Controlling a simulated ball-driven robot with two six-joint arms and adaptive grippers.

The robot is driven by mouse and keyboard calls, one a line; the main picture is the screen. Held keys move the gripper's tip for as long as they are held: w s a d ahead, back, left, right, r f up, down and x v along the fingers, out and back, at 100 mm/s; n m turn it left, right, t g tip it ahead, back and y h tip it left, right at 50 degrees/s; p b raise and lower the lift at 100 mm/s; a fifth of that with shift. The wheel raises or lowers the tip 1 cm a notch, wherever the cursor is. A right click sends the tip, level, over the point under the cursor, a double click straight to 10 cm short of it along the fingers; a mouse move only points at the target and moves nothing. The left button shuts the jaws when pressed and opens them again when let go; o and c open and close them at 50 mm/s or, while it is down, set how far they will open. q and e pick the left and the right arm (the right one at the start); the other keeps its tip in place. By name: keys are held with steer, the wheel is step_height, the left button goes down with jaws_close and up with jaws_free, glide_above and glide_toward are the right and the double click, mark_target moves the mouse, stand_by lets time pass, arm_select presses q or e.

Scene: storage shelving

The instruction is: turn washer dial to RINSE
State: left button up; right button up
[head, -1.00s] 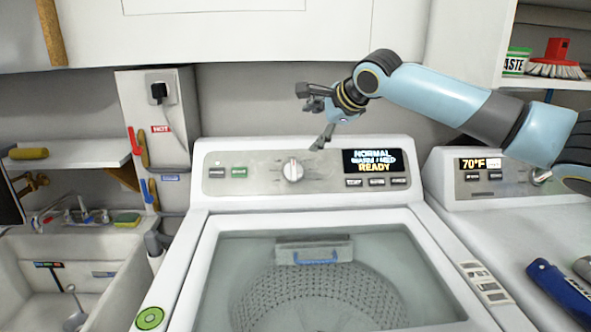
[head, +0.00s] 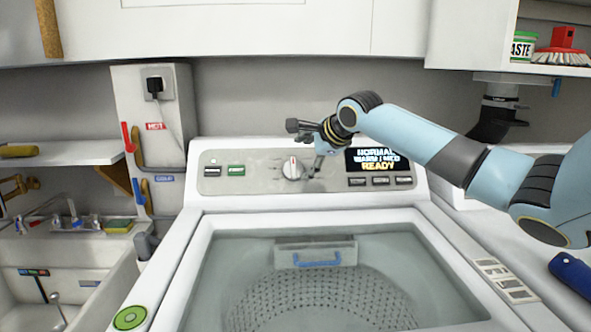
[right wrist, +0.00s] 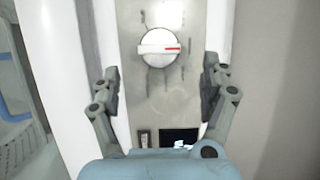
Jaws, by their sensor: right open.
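The washer (head: 190,245) stands in the middle of the head view, with a grey control panel along its back. The white round dial (head: 291,168) sits on that panel, its red mark pointing up. In the right wrist view the dial (right wrist: 159,48) lies ahead of my open fingers, between their lines, with the red mark toward the right. My right gripper (head: 304,150) is open and empty, just above and right of the dial, apart from it. The display (head: 378,160) reads NORMAL and READY. The labels around the dial are too small to read. My left gripper is not in view.
Green and grey buttons (head: 236,171) lie left of the dial. White cabinets (head: 240,30) hang above the washer. A sink (head: 50,270) is at the left, and a second machine stands at the right behind my right arm. A blue-handled tool (head: 572,272) lies at the right edge.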

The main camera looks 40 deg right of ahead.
mark_target(294, 166)
steer(key=x, duration=0.6)
steer(key=shift+w+f, duration=0.1)
steer(key=shift+w, duration=0.05)
steer(key=c, duration=1.2)
steer(key=shift+o, duration=0.2)
steer(key=n+p, duration=0.1)
steer(key=p, duration=0.1)
steer(key=n+g+p, duration=0.1)
steer(key=n+p, duration=0.1)
steer(key=shift+r+y, duration=0.3)
steer(key=n+g+p, duration=0.1)
steer(key=n+p, duration=0.1)
steer(key=n, duration=0.1)
steer(key=shift+n+g+p, duration=0.3)
steer(key=shift+g+p, duration=0.05)
steer(key=shift+g, duration=0.05)
steer(key=n+g+p, duration=0.1)
steer(key=n, duration=0.3)
steer(key=shift+w+a+p, duration=0.1)
steer(key=shift+w+p, duration=0.05)
steer(key=shift+p, duration=0.2)
steer(key=shift+f+n+g+h, duration=0.1)
steer(key=shift+n+g+h, duration=0.65)
steer(key=shift+n, duration=0.95)
steer(key=shift+g, duration=0.25)
